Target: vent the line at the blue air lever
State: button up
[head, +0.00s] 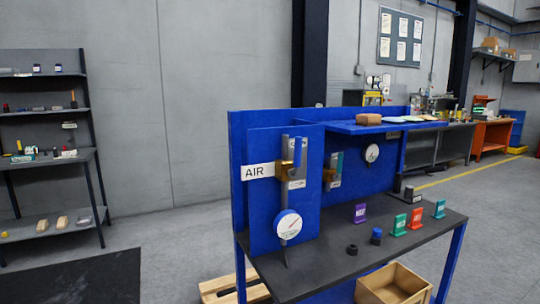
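The blue air lever (297,152) is on a brass valve body (287,174), on a grey vertical pipe at the left of the blue bench panel (265,215). The lever stands upright, in line with the pipe. A white AIR sign (257,171) is just left of the valve. A round white gauge (288,224) sits lower on the same pipe; its reading is too small to tell. A second valve with a teal lever (337,161) is to the right, partly hidden by the panel edge. My gripper is not in view.
A blue shelf (375,127) juts out above. A wooden crate (393,284) is below right, a pallet (225,289) below left. Floor left of the bench is open.

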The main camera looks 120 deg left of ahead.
aim_at(291, 173)
jog(key=u, duration=3.05)
jog(key=k, duration=0.15)
jog(key=u, duration=1)
jog(key=i, duration=1.1)
jog(key=z, duration=1)
